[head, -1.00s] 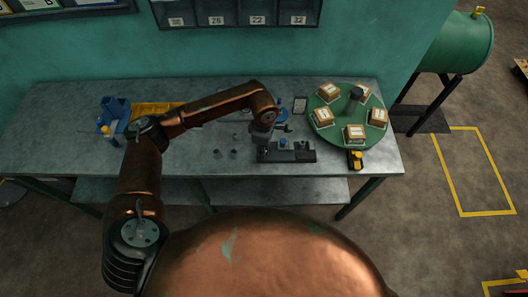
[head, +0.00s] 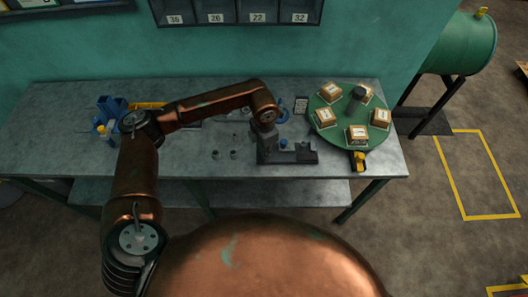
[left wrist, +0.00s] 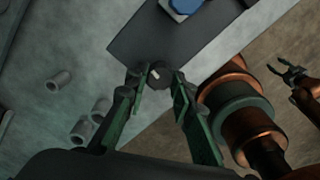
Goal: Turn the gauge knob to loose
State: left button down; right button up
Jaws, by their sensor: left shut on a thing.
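A dark gauge block (head: 297,157) lies near the front edge of the grey bench in the head view. It carries a blue round part (head: 284,143); the left wrist view shows this blue part (left wrist: 187,6) at the top. A small dark knob (left wrist: 158,75) with a light mark sits at the block's near end. My left gripper (left wrist: 156,80) is shut on this knob, one finger on each side. In the head view my left gripper (head: 267,150) points down at the block's left end and hides the knob. My right gripper (left wrist: 288,72) is open and empty beyond the bench edge.
A green turntable (head: 325,134) with several boxes stands to the right, with a yellow-and-black tool (head: 358,160) at its front. A blue holder (head: 108,110) with bottles is farther left.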

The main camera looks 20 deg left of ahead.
pick_arm(q)
jog(key=shift+n, duration=0.5)
jog(key=c, duration=1.7)
grip_release()
jog(key=shift+o, duration=0.2)
notch_tip(320, 180, up, 12)
